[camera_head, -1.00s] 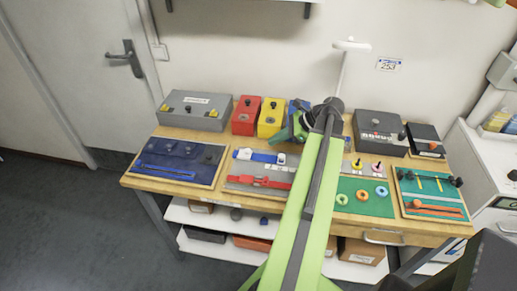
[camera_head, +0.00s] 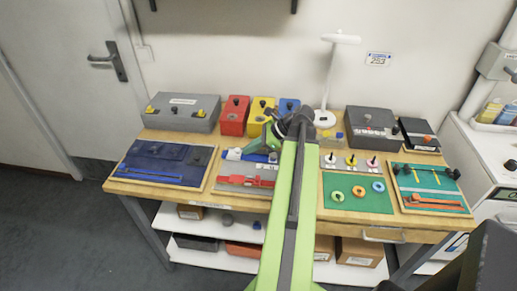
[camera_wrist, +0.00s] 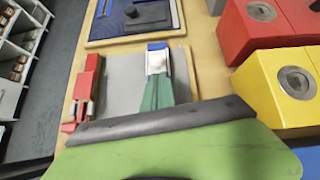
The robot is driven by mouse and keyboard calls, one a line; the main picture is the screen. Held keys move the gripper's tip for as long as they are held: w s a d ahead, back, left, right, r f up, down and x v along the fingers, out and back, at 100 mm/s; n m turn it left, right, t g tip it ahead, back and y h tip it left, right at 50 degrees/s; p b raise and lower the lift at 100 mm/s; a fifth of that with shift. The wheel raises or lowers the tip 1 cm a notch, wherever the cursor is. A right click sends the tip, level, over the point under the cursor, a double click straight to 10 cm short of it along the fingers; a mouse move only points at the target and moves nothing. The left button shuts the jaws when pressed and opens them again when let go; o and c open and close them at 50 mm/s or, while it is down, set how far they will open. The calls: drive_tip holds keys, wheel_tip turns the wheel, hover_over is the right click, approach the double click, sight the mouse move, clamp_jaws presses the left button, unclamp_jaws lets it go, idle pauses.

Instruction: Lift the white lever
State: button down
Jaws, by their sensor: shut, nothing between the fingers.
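The white lever (camera_wrist: 156,61) sits on a blue base at the far end of a grey board in the wrist view. In the head view the white lever (camera_head: 234,154) shows just left of my gripper. My gripper (camera_wrist: 157,79) is shut and empty, its green fingers pointing at the lever. The fingertips overlap the lever's near edge in the wrist view; I cannot tell whether they touch. In the head view my gripper (camera_head: 246,150) is low over the board, and my arm hides part of the blue base.
A red buckle-like piece (camera_wrist: 84,92) lies on the same board (camera_wrist: 115,80). Red (camera_head: 234,116) and yellow (camera_head: 260,117) boxes stand behind it. A blue panel (camera_head: 163,162) lies to the left, a green board with rings (camera_head: 357,205) to the right. A white lamp (camera_head: 328,85) stands behind.

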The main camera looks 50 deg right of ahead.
drive_tip(key=shift+w+a+f, duration=0.15)
drive_tip(key=shift+w+f, duration=0.1)
drive_tip(key=shift+f, duration=0.05)
